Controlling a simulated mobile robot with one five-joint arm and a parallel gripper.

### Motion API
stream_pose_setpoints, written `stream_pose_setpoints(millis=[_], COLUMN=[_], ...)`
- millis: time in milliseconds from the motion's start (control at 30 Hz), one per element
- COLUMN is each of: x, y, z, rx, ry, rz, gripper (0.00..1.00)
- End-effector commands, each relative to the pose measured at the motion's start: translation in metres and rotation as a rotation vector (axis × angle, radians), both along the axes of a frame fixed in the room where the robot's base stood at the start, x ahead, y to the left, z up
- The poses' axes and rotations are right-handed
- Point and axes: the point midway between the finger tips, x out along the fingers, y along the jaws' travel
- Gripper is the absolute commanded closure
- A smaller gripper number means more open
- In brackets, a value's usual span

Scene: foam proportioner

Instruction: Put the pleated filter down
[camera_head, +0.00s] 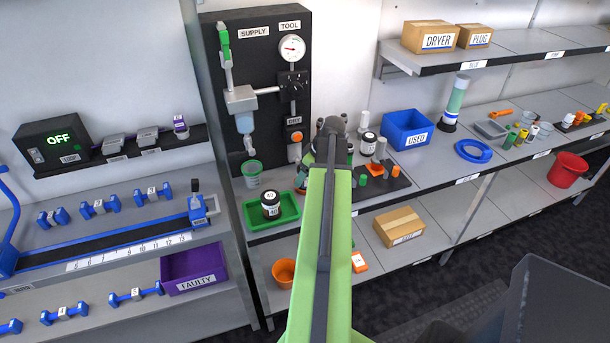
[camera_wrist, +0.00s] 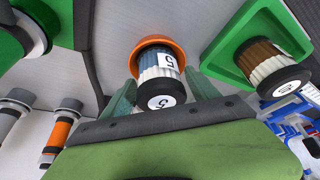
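In the wrist view a pleated filter (camera_wrist: 158,68), marked 5, with a black end cap, white ribs and a blue section, lies between the two fingers of my gripper (camera_wrist: 161,92). Both fingers appear to touch its sides. Behind its far end is a round orange rim (camera_wrist: 143,44); I cannot tell whether the filter sits in it or hangs above it. In the head view my green arm hides the filter and most of the gripper.
A similar black-capped piece (camera_head: 271,204) stands in a green tray (camera_head: 287,221), close beside my gripper. An orange cup (camera_head: 284,272) is on the lower shelf. A blue USED bin (camera_head: 408,128) and a dark board of small parts (camera_head: 394,186) are to the right.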

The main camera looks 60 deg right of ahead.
Motion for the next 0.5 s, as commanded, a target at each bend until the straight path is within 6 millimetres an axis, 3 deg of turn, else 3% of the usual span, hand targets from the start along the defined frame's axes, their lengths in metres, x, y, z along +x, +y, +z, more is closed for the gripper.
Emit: stream_pose_setpoints(millis=[333, 500], x=[0.0, -0.001], y=[0.0, 0.0], z=[0.001, 0.013], rx=[0.0, 0.0], ry=[0.0, 0.0], rz=[0.0, 0.0], gripper=[0.24, 0.24])
